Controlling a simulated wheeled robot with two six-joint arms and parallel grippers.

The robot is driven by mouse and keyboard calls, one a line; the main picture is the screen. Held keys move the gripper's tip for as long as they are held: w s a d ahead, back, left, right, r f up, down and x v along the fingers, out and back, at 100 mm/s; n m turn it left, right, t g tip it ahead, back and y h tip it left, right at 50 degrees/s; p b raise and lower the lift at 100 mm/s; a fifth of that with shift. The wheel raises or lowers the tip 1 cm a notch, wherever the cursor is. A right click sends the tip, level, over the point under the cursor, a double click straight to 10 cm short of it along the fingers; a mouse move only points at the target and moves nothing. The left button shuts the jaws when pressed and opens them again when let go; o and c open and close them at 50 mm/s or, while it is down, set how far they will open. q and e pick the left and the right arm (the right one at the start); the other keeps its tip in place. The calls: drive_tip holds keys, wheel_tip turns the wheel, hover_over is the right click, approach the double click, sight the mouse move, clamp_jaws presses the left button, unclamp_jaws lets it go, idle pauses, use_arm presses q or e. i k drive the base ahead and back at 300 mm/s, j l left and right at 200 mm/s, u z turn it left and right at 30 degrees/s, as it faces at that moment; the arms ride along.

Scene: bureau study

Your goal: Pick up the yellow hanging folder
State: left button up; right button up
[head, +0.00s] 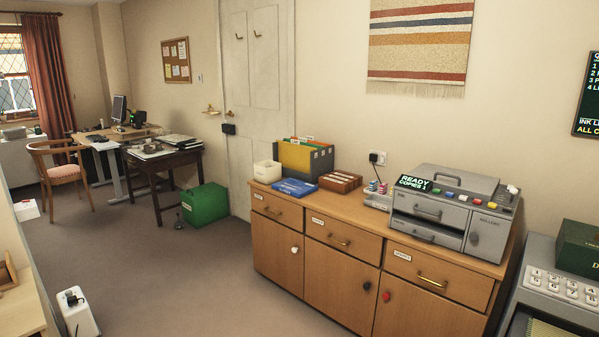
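Hanging folders with small tabs stand upright together in a holder (281,174) on the left part of the wooden cabinet. A yellow folder (294,157) is at the front of the group. Green and orange folders show behind it, with only their upper edges and sides in sight. Neither of my grippers is in the head view.
The wooden cabinet (343,239) also bears a white bin (266,172), a blue box (295,188), a brown box (340,182) and a grey copier (449,212). A green box (204,205) stands on the floor near a dark table. The carpet before the cabinet is clear.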

sight(293, 155)
drive_tip(key=i+z, duration=0.4)
drive_tip(key=i+j+z, duration=0.15)
drive_tip(key=z, duration=0.25)
drive_tip(key=i, duration=0.1)
